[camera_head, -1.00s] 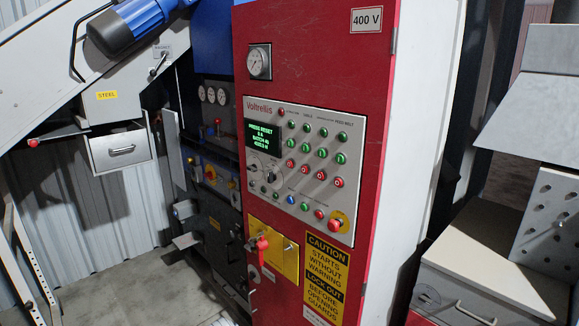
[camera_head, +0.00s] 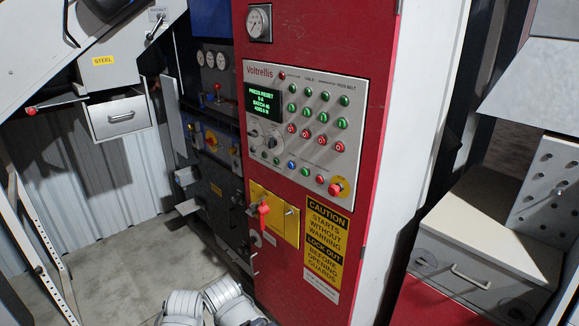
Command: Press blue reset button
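The blue button (camera_head: 292,166) sits in the lower row of the grey control panel (camera_head: 346,112) on the red cabinet. Green buttons lie left and right of it, and a red button (camera_head: 320,179) is further right. The panel's screen (camera_head: 265,114) has green text with "PRESS RESET". Parts of my arms show at the bottom edge, below the cabinet and well away from the button. Neither gripper's fingers are in view.
A red mushroom stop (camera_head: 336,188) on a yellow plate is at the panel's lower right. A yellow lockout plate with a red handle (camera_head: 263,214) juts out below. A grey drawer unit (camera_head: 470,268) stands right. The floor at left is clear.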

